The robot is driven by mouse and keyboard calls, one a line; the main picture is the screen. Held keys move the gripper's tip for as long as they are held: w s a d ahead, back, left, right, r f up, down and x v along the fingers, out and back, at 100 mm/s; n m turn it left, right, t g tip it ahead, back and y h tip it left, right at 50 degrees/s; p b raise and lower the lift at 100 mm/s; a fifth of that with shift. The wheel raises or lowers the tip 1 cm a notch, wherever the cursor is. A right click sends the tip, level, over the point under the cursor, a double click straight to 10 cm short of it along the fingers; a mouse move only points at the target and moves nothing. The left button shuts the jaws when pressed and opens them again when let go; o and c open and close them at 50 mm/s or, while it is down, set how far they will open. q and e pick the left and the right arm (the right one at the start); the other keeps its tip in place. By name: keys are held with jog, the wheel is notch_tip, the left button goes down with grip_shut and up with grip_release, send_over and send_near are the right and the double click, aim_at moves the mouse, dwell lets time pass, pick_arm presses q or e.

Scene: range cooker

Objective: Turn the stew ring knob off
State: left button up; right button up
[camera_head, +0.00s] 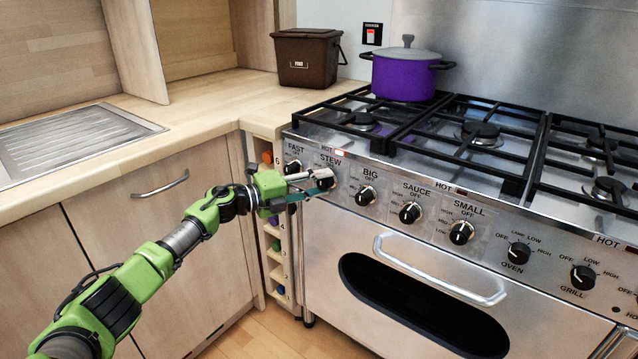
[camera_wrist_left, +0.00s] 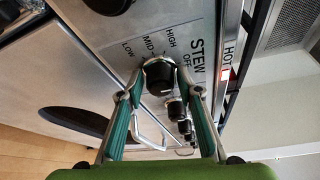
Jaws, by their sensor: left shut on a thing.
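The stew ring knob (camera_head: 326,183) is a black knob under the "STEW" label on the cooker's front panel, second from the left. It also shows in the left wrist view (camera_wrist_left: 160,79), with OFF, HIGH, MID and LOW printed around it. My left gripper (camera_head: 319,184) reaches in from the left, its teal fingers on either side of the knob and shut on it. My right gripper is not in view.
The fast knob (camera_head: 293,167) is close on the left, the big knob (camera_head: 365,195) on the right. A purple pot (camera_head: 403,76) stands on the back of the hob. The oven handle (camera_head: 440,275) sticks out below. A brown bin (camera_head: 306,57) stands on the counter.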

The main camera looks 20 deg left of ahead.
pick_arm(q)
jog(key=o, duration=0.9)
jog(key=v, duration=1.2)
jog(key=shift+d+f, duration=0.1)
